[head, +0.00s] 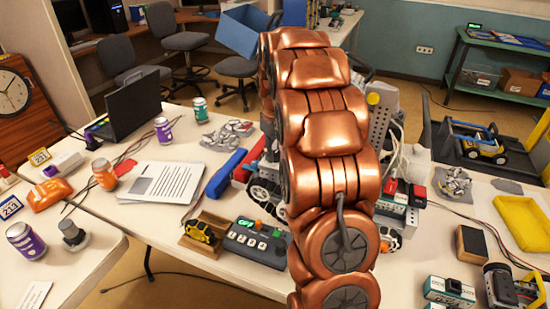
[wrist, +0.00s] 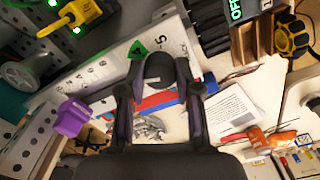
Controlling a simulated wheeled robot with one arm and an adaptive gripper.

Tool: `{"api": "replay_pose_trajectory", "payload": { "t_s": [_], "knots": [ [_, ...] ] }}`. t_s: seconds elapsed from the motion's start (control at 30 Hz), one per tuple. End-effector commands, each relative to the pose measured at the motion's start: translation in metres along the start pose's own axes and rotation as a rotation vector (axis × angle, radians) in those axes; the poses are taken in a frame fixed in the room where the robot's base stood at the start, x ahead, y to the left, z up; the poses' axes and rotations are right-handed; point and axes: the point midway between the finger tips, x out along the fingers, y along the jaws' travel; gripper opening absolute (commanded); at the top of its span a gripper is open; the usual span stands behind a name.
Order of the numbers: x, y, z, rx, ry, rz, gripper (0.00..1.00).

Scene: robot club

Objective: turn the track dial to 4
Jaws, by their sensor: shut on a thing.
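The track dial (wrist: 160,68) is a dark round knob in the wrist view. It stands on a white panel (wrist: 92,80) with small printed numbers, and a 5 shows just beyond it. A green patch with a dark mark (wrist: 137,49) lies beside the knob. My gripper (wrist: 160,82) has one finger on each side of the dial and is shut on it. I cannot tell which number the dial points to. In the head view my copper arm blocks the middle, and the dial and gripper do not show.
A control box with a green display (head: 262,240) and a yellow-wheeled piece (head: 202,232) stand left of my arm. A purple part (wrist: 72,117) and a yellow lever (wrist: 70,18) are near the gripper.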

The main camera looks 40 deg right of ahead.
Motion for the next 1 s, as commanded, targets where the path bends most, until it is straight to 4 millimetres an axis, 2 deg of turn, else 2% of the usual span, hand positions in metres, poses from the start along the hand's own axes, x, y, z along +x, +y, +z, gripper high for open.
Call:
{"api": "replay_pose_trajectory", "payload": {
  "t_s": [0.6, 1.0],
  "knots": [
    [0.0015, 0.0004, -0.0005, 0.542, 0.002, 0.001, 0.00],
    [0.0001, 0.0005, -0.0007, 0.715, 0.003, 0.001, 0.00]
  ]
}}
